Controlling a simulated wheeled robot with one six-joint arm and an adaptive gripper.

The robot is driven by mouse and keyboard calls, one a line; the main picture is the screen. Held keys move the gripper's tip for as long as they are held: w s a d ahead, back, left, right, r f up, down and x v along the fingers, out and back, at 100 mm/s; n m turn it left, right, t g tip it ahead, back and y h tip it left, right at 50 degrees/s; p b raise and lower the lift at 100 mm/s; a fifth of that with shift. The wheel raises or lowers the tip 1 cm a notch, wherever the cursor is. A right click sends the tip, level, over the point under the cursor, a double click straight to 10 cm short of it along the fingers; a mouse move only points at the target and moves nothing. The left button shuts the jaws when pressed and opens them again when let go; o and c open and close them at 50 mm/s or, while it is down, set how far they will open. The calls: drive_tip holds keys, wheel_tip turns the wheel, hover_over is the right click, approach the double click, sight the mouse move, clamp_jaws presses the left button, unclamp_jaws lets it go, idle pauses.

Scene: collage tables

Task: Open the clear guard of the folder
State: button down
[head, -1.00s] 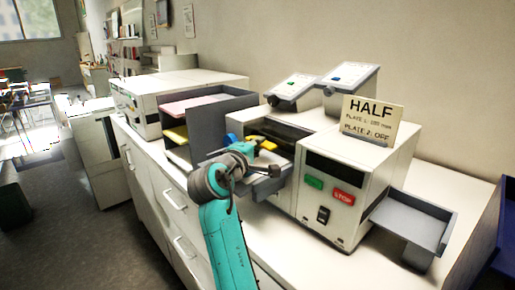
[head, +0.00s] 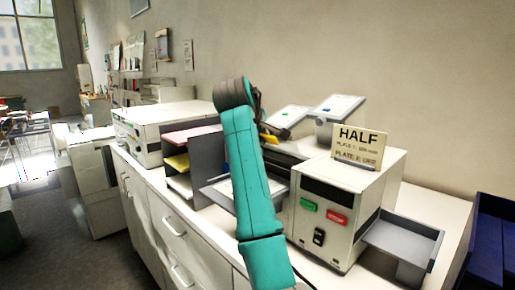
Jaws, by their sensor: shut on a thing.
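The folder is a white machine (head: 322,215) on the right of the counter, with green and red buttons on its front. A card reading HALF (head: 358,146) stands on top. My gripper (head: 260,112) is raised above the folder's left part, shut on the edge of the clear guard. My teal arm hides much of the jaws and the folder's left side. The guard's transparent sheet is hard to make out, so I cannot tell its exact angle. A yellow part (head: 268,139) shows just below the gripper.
Two tilted grey plates (head: 337,107) rise behind the folder. A grey tray (head: 402,240) juts out on its right. A paper rack (head: 178,163) and another white machine (head: 155,125) stand to the left. A blue bin (head: 490,230) is at the right edge.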

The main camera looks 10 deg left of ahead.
drive_tip(key=shift+w+d+r+g, duration=0.25)
drive_tip(key=shift+w+d+r, duration=0.1)
drive_tip(key=shift+r, duration=0.25)
drive_tip(key=shift+w+d+r+g, duration=0.25)
drive_tip(key=shift+w+d+r, duration=0.1)
drive_tip(key=shift+r, duration=0.2)
drive_tip(key=shift+w+d+r+y, duration=0.2)
drive_tip(key=shift+w+y, duration=0.1)
drive_tip(key=shift+w+d+r, duration=0.15)
drive_tip(key=shift+w+r, duration=0.1)
drive_tip(key=shift+w+d+r, duration=0.5)
drive_tip(key=shift+w+d, duration=0.15)
drive_tip(key=shift+w, duration=0.15)
drive_tip(key=shift+w+d+r, duration=0.15)
drive_tip(key=shift+w+d, duration=0.25)
drive_tip(key=shift+w, duration=0.1)
drive_tip(key=shift+w+d, duration=0.1)
drive_tip(key=c, duration=1.2)
unclamp_jaws()
drive_tip(key=shift+w+f, duration=0.1)
drive_tip(key=shift+f, duration=0.15)
drive_tip(key=shift+c, duration=0.2)
drive_tip(key=shift+r, duration=0.2)
